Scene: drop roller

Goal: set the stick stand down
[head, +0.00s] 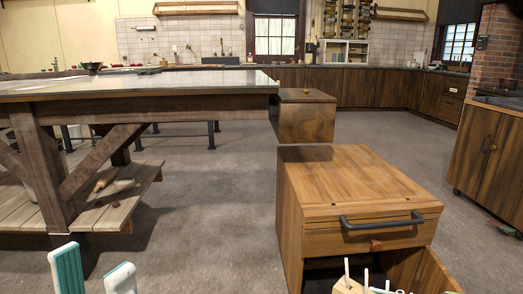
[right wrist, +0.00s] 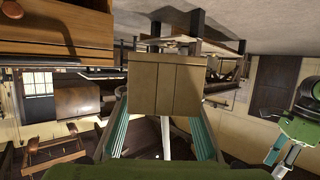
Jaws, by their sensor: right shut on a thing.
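The stick stand is a wooden block (right wrist: 165,85) in the right wrist view, with a white stick (right wrist: 165,138) below it in that picture. My right gripper (right wrist: 165,108) has its teal-padded fingers on both sides of the block and is shut on it. In the head view the stand (head: 345,287) shows only partly at the bottom edge, with white sticks standing up from it in front of the cabinet. My left gripper (head: 95,270) is open and empty at the bottom left of the head view.
A wooden cabinet (head: 350,180) with a dark-handled drawer stands close ahead; its lower part is open and its top is bare. A large worktable (head: 160,80) with a low shelf is at the left. Grey floor (head: 210,200) lies free between them. Counters line the back wall.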

